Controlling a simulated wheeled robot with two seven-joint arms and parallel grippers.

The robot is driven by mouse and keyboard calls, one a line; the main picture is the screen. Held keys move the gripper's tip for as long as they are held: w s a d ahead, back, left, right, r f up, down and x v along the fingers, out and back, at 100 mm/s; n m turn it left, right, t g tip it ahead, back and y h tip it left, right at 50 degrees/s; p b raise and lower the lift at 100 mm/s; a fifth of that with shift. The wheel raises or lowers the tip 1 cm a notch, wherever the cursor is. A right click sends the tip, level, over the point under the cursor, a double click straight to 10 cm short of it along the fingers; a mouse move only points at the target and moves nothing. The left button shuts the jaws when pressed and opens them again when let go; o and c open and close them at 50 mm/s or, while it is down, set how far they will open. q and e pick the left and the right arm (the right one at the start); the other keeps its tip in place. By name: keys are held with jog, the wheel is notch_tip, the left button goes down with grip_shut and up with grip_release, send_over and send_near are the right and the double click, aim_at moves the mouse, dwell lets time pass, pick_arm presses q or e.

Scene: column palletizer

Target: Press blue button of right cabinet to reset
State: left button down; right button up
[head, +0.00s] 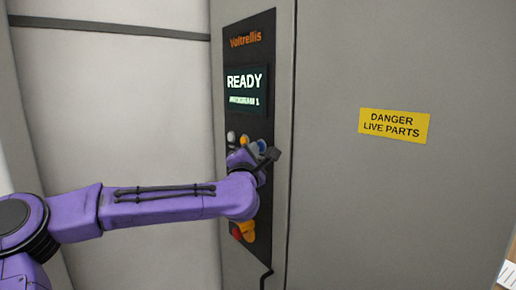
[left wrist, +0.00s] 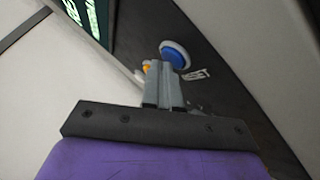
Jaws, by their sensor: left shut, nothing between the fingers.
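The blue button (left wrist: 176,54) sits on the dark control panel, with a white label partly reading "RESET" beside it in the left wrist view. In the head view the blue button (head: 263,146) is partly hidden behind my left gripper (head: 268,156). My left gripper also shows in the left wrist view (left wrist: 158,68), with its fingers shut and empty. The fingertips are close to the button, just below it in that picture. I cannot tell whether they touch it. The cabinet (head: 400,60) is grey, with the panel (head: 265,30) on its left edge. My right gripper is out of view.
The panel's screen (head: 246,88) reads "READY". White and orange controls (head: 244,139) are beside the blue button. A red knob on yellow (head: 240,232) is lower on the panel. A yellow "DANGER LIVE PARTS" sign (head: 394,125) is on the cabinet face.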

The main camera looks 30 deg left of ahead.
pick_arm(q)
jog(key=shift+s, duration=0.15)
jog(key=shift+s+a+b, duration=0.3)
jog(key=shift+s+b, duration=0.1)
jog(key=shift+s, duration=0.2)
jog(key=shift+s, duration=0.1)
jog(key=s, duration=0.1)
jog(key=s+a+b, duration=0.1)
jog(key=s, duration=0.2)
jog(key=shift+s+a+b, duration=0.2)
jog(key=shift+a+b, duration=0.2)
dwell(0.6)
